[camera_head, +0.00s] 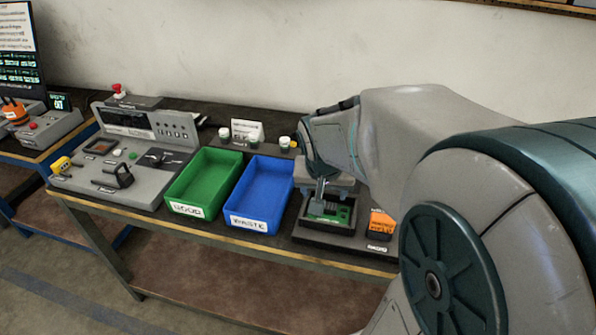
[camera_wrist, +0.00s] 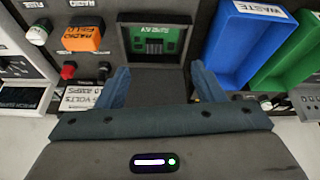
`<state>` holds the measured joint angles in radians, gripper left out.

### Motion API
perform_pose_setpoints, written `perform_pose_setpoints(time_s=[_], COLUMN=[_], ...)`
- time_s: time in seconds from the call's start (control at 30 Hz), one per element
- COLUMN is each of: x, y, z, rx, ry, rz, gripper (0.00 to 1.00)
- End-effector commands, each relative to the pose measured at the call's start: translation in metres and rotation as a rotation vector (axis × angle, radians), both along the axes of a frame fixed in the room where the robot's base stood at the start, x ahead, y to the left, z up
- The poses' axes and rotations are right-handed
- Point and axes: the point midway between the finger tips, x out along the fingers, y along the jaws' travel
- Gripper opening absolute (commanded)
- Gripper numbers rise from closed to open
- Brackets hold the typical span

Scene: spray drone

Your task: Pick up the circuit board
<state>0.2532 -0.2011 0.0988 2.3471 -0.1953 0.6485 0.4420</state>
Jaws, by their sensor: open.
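The green circuit board (camera_head: 326,211) lies in a dark recessed tray (camera_head: 350,229) on the bench, to the right of the blue bin in the head view. It also shows in the wrist view (camera_wrist: 155,41), lying flat between the tray walls at the top. My gripper (camera_head: 318,196) is at the tray in the head view and partly covers the board. In the wrist view my gripper (camera_wrist: 161,77) has its two blue fingers wide apart, with nothing between them. The board appears beyond the fingertips, roughly centred between them.
The blue bin (camera_head: 230,214), labelled waste, and the green bin (camera_head: 176,196), labelled good, stand empty left of the tray. An orange block (camera_head: 381,221) sits just right of the tray. A grey control console (camera_head: 75,182) stands farther left. Small jars (camera_head: 284,142) stand behind.

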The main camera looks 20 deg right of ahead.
Motion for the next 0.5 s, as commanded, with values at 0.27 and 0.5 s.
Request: perform_pose_setpoints(time_s=[0.27,0.5], x=[0.03,0.042], y=[-0.028,-0.037], z=[-0.039,-0.074], rx=[0.015,0.017], ry=[-0.022,-0.019], rz=[-0.128,-0.132], gripper=[0.62,0.62])
